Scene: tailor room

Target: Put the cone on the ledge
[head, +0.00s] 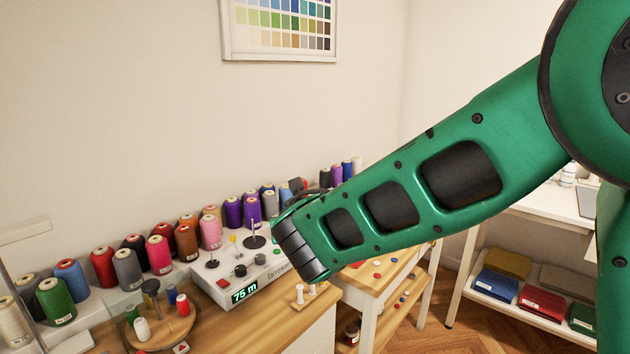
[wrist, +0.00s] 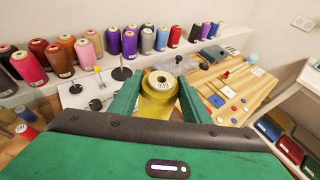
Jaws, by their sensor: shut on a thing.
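A yellow thread cone (wrist: 158,104) with a pale labelled top sits between the two green fingers of my gripper (wrist: 158,96) in the wrist view. The gripper is shut on it. The white ledge (head: 95,305) runs along the wall in the head view and carries a row of coloured cones. It also shows in the wrist view (wrist: 42,92), beyond the held cone. The held cone is above the worktop area, apart from the ledge. In the head view my green arm hides the gripper and the yellow cone.
A white winding machine (head: 215,272) with upright spindles stands in front of the ledge. A round wooden spool stand (head: 165,330) is at the lower left. A wooden table (wrist: 255,88) with buttons is at the right. A colour chart (head: 280,28) hangs above.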

